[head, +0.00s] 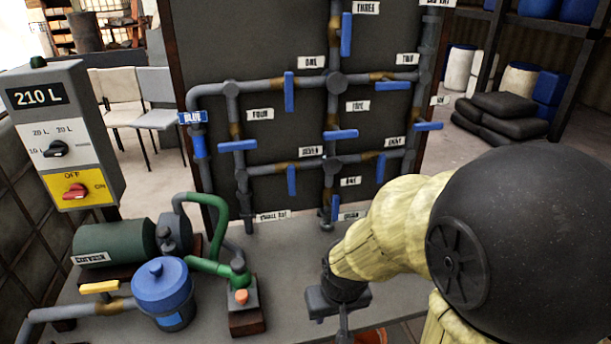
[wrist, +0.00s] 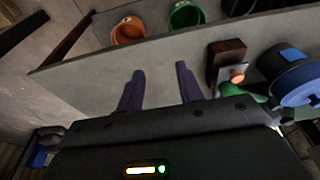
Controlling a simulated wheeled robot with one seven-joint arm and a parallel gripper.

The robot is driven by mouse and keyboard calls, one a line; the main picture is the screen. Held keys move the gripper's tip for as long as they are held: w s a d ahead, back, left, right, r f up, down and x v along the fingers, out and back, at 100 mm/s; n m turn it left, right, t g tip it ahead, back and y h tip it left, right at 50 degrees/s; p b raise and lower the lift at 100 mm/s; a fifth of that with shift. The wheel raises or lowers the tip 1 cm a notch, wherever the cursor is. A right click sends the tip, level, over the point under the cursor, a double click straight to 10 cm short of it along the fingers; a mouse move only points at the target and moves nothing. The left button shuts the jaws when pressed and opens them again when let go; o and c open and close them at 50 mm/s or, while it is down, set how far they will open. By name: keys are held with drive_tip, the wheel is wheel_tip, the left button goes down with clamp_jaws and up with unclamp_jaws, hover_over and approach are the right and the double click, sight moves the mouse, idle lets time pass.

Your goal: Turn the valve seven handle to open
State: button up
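The valve seven handle (head: 291,180) is a blue lever under the label "SEVEN" (head: 311,151) on the dark pipe board in the head view. It hangs upright, across its nearly level pipe (head: 268,171). My gripper (head: 343,325) is low in front of the board, below and right of that handle, and apart from it. In the wrist view my gripper (wrist: 160,68) points over the grey bench top, its two dark fingers apart with nothing between them. The valve seven handle is not in the wrist view.
Other blue handles surround it, including four (head: 238,146), eight (head: 381,167) and five (head: 341,134). A control box (head: 68,135) reads "210 L".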

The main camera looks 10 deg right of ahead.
sight(292, 178)
drive_tip(key=shift+o, duration=0.5)
drive_tip(key=shift+w, duration=0.1)
drive_tip(key=w+a+n+t+y+p, duration=0.15)
drive_tip(key=w+t+p, duration=0.4)
drive_tip(key=w, duration=1.05)
drive_tip(key=w+d+r+m+t+h+p, duration=0.1)
drive_tip(key=w+r+t+p, duration=0.1)
drive_tip(key=w+r+t, duration=0.4)
drive_tip(key=shift+d+r+t, duration=0.25)
drive_tip(key=shift+r+t, duration=0.35)
drive_tip(key=shift+t, duration=1.35)
drive_tip(key=shift+m+h, duration=0.25)
drive_tip(key=w+p, duration=0.4)
drive_tip(key=w, duration=1.3)
drive_tip(key=shift+w, duration=0.15)
